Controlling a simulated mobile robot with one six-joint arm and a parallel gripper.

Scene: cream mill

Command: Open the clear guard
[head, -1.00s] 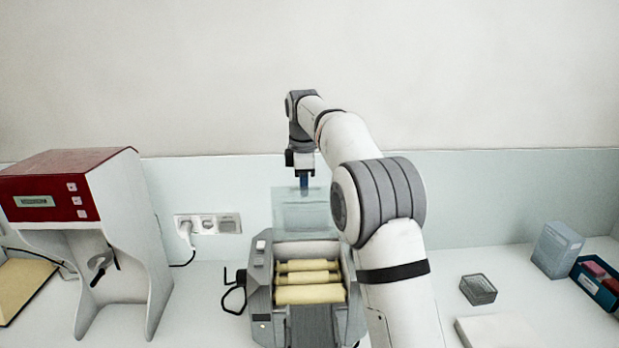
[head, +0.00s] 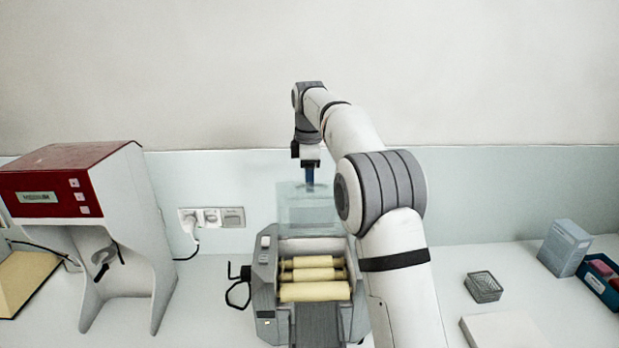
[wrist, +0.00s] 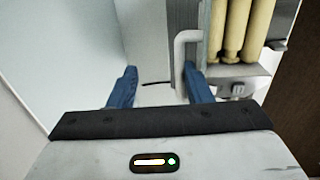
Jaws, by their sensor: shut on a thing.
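The grey mill (head: 265,310) stands on the counter with several cream rollers (head: 312,291) exposed. They also show in the wrist view (wrist: 230,35). Its clear guard (head: 305,214) stands raised behind the rollers, near the wall. My gripper (head: 309,182) is at the guard's top edge, fingers pointing down, shut on the guard. In the wrist view, my gripper (wrist: 160,84) has two blue fingers, with a pale bar-shaped handle (wrist: 181,60) by the right one. The exact contact is hard to make out.
A red and white machine (head: 75,195) stands left of the mill. Wall sockets (head: 211,217) and a cable are behind. On the right are a small dark mesh box (head: 482,287), a grey-blue box (head: 563,247) and a blue tray (head: 603,284). Counter between mill and red machine is mostly clear.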

